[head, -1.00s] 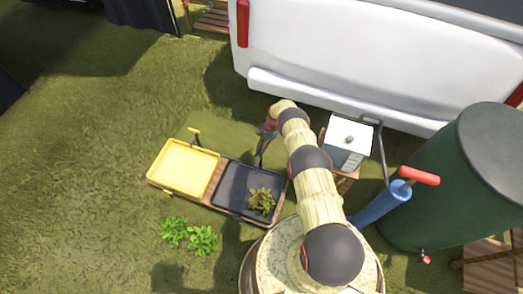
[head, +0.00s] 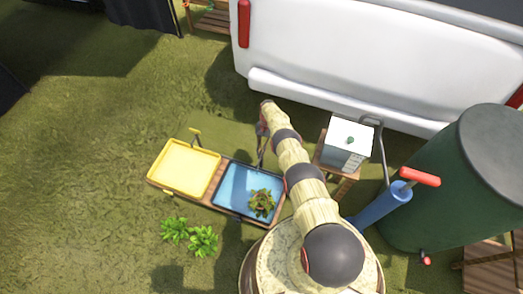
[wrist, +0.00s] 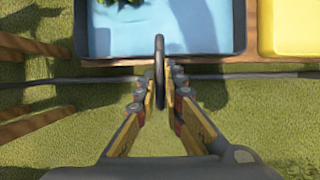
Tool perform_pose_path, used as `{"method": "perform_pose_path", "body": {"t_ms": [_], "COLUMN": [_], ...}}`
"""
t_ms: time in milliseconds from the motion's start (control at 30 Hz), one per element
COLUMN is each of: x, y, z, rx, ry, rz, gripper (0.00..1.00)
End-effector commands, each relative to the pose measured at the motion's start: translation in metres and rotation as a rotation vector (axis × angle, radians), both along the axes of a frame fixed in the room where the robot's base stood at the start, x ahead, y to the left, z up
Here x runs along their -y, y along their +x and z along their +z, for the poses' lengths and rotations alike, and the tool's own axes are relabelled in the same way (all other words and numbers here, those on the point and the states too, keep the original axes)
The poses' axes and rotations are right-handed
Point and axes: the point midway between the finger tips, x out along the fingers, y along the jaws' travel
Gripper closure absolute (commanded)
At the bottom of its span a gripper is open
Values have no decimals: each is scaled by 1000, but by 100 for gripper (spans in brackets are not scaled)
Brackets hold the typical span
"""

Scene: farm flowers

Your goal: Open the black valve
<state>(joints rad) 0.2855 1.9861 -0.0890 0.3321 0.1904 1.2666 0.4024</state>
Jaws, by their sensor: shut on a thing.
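The black valve (wrist: 159,52) shows edge-on in the wrist view, a dark upright handle between my fingertips. My gripper (wrist: 160,84) is shut on it, one finger on each side. In the head view my gripper (head: 263,130) is at the back edge of the black-rimmed tray, and the valve's dark stem (head: 261,158) shows just below it. The black-rimmed tray (head: 233,184) holds blue water, with a leafy plant (head: 262,201) in its front right part. The water also shows in the wrist view (wrist: 187,27).
A yellow tray (head: 183,168) with a yellow valve (head: 195,136) stands left of the black one. A white-topped box (head: 349,135) on a wooden stand is to the right. Beyond are a blue pump (head: 381,205), a green tank (head: 455,180) and a white vehicle (head: 370,55). Grass at left is open.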

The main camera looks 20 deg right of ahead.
Motion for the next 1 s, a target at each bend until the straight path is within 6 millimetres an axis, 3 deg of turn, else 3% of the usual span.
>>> {"method": "perform_pose_path", "body": {"t_ms": [367, 400, 700, 1000], "x": [-1, -1, 0, 0], "y": [-2, -2, -1, 0], "z": [-1, -1, -1, 0], "rx": [-5, -5, -2, -1], "ry": [2, 2, 1, 0], "rz": [6, 6, 4, 4], "gripper": [100, 90, 73, 72]}}
